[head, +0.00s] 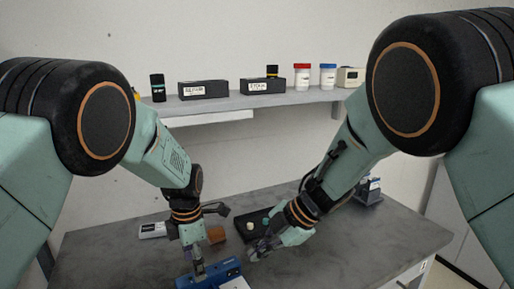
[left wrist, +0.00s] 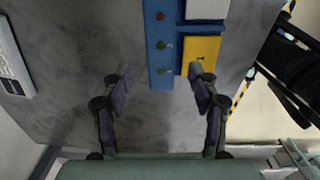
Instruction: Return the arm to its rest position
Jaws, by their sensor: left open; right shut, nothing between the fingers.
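My left gripper (head: 199,268) points down over the blue device (head: 222,272) near the front of the grey table. In the left wrist view, the left gripper (left wrist: 160,80) has its fingers spread wide and nothing between them is held. The blue device (left wrist: 161,40) lies below, with small round buttons, a white block (left wrist: 207,8) and a yellow block (left wrist: 203,50). My right gripper (head: 258,249) is shut and empty, to the right of the left one, low by the dark tray. Its fingertips are small and hard to make out.
A black tray (head: 243,228) with small round items sits mid-table. A brown block (head: 216,234) and a white device (head: 153,230) lie left of it. A shelf (head: 225,104) behind holds boxes and bottles. The table's left front (head: 110,255) is clear.

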